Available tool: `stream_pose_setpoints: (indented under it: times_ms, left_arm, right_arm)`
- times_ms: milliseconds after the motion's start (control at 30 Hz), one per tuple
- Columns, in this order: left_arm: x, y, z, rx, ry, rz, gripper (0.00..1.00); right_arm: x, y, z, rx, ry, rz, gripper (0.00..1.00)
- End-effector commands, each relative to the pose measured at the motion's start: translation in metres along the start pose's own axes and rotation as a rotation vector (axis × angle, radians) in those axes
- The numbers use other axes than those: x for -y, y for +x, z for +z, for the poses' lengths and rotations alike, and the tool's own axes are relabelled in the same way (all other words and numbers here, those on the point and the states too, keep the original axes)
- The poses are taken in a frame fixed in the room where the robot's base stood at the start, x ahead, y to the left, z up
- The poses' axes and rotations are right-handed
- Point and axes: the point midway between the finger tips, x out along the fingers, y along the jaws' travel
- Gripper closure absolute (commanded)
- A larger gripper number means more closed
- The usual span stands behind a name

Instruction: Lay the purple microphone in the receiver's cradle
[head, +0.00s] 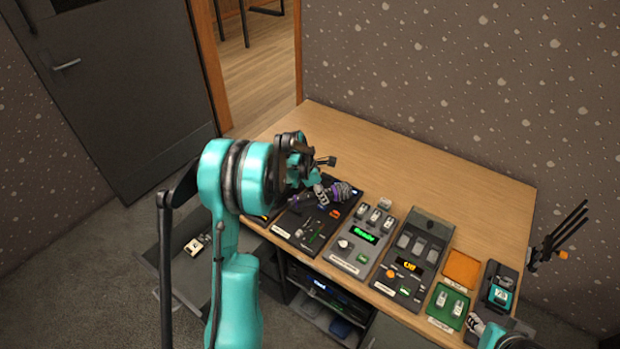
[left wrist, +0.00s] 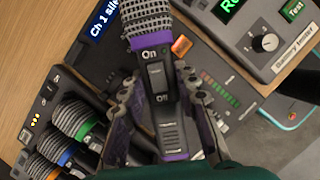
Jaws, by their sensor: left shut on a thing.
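The purple microphone (left wrist: 158,72), with a grey mesh head and an On/Off switch, lies between the two fingers of my left gripper (left wrist: 158,95), which is shut on its body. In the head view my left gripper (head: 321,194) is over the dark receiver (head: 291,239), and the mic's mesh head (head: 343,190) points right. The receiver (left wrist: 224,90) shows a "Ch 1" display and a column of lights under and beside the mic. The cradle is hidden, and I cannot tell whether the mic touches it.
A rack of microphones with green, blue and orange bands (left wrist: 62,135) stands close at left in the wrist view. A grey battery tester (head: 359,241), another console (head: 412,260), an orange tray (head: 462,267) and a green tray (head: 447,306) line the table. The table's back (head: 420,165) is clear.

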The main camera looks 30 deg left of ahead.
Motion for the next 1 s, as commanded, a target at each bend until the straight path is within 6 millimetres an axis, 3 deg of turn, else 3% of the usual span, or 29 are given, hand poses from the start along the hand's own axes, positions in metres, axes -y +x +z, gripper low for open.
stream_pose_setpoints:
  times_ms: [200, 400, 667, 1000]
  left_arm:
    - [-0.043, -0.014, -0.008, -0.007, -0.420, 0.159, 1.00]
    - [-0.061, -0.021, -0.012, -0.011, -0.607, 0.227, 1.00]
    - [-0.065, -0.015, -0.016, -0.011, -0.641, 0.239, 1.00]
    - [-0.064, 0.012, -0.026, -0.012, -0.639, 0.237, 1.00]
  right_arm:
    - [0.000, 0.000, 0.000, 0.000, 0.000, 0.000, 0.60]
    - [0.000, 0.000, 0.000, 0.000, 0.000, 0.000, 0.60]
    - [0.000, 0.004, 0.003, 0.000, 0.000, 0.000, 0.60]
    - [0.000, 0.021, 0.015, 0.000, 0.000, 0.000, 0.60]
